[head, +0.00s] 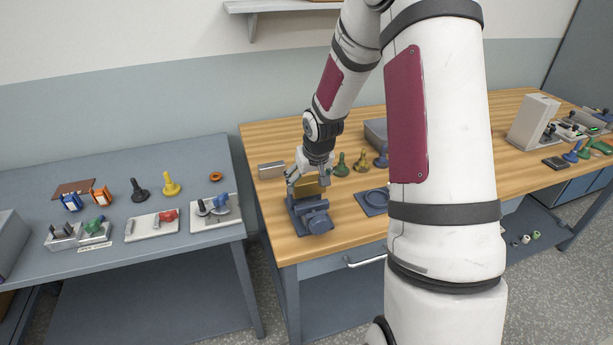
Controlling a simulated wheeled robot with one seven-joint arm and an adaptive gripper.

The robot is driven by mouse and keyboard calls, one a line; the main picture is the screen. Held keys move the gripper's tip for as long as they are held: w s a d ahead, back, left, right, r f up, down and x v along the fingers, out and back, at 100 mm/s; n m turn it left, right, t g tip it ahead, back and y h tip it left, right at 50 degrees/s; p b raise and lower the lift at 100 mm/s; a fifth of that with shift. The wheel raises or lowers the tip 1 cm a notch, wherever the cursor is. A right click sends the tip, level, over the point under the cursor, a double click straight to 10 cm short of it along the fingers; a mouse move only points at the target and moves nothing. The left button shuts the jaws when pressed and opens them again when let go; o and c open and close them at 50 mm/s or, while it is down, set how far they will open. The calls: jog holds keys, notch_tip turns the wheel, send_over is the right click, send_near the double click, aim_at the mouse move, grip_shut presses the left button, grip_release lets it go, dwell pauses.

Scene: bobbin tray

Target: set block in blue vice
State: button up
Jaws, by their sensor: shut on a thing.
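The blue vice (317,221) stands near the front left corner of the wooden bench, a dark slate-blue body with its screw end toward me. A brass-yellow block (307,189) is at the back of the vice, over or between its jaws; I cannot tell whether it touches the vice bed. My gripper (308,179) points down and is shut on the block, with a finger on its left and right. The gripper hides the block's upper part, and the vice hides its lower edge.
A grey metal bar (271,170) lies just left of the vice. Green and yellow pawn-shaped pieces (341,166) stand close right of my gripper. A blue plate with a ring (372,201) lies right of the vice. A grey-blue table (120,240) with small fixtures is at left.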

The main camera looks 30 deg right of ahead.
aim_at(308, 191)
jog(key=shift+w+f+b, duration=0.1)
jog(key=shift+f+b, duration=0.6)
jog(key=shift+f, duration=1.25)
jog(key=o, duration=1.8)
jog(key=shift+c, duration=0.2)
jog(key=shift+o, duration=1)
jog(key=shift+f, duration=0.15)
jog(key=v, duration=1.2)
